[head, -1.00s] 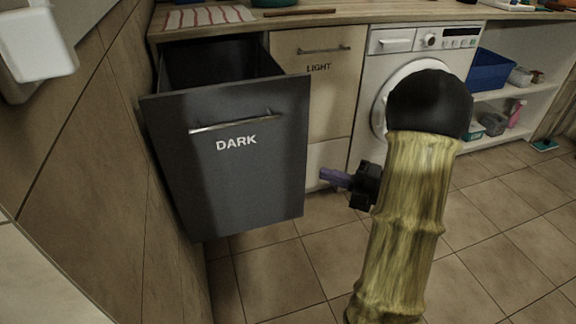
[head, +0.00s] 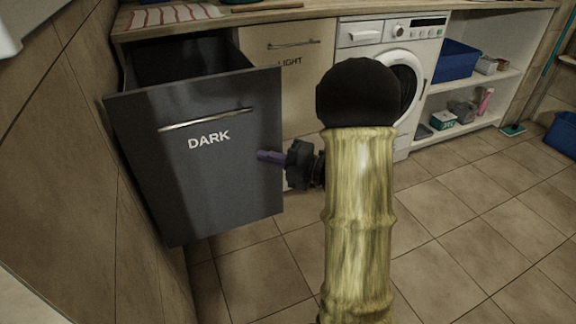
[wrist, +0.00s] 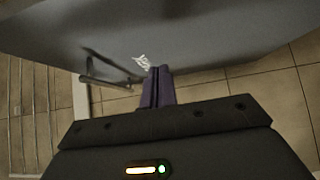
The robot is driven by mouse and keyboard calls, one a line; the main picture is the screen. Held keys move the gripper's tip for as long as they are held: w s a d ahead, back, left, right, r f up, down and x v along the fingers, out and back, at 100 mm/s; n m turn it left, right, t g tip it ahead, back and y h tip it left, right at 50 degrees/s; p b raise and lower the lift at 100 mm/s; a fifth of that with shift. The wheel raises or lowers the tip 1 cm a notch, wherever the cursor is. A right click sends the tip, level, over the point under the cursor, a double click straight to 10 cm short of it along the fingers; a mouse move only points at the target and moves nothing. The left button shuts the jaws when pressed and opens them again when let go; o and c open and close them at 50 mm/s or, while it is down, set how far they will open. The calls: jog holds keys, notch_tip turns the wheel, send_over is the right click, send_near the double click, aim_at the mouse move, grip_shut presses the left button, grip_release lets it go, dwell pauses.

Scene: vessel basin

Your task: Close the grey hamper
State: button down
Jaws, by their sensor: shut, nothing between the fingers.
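The grey hamper (head: 205,185) is a dark grey pull-out front marked DARK, with a metal bar handle (head: 205,119) near its top. It stands pulled out from under the counter, and its open top shows a dark inside. My gripper (head: 262,156) has purple fingers and is shut and empty. In the head view it overlaps the right edge of the hamper front. In the wrist view the fingers (wrist: 158,88) point at the grey front (wrist: 200,40), with the handle (wrist: 108,80) to their left. I cannot tell whether they touch the front.
A closed wooden LIGHT front (head: 310,95) is beside the hamper, then a washing machine (head: 400,75). The tiled wall (head: 60,150) runs close along the hamper's left side. Shelves with a blue bin (head: 457,60) are at right. The floor (head: 470,200) is clear in front.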

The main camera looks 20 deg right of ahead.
aim_at(247, 145)
jog(key=w+b, duration=0.1)
jog(key=w, duration=0.3)
jog(key=shift+w+a, duration=0.1)
jog(key=shift+w, duration=0.05)
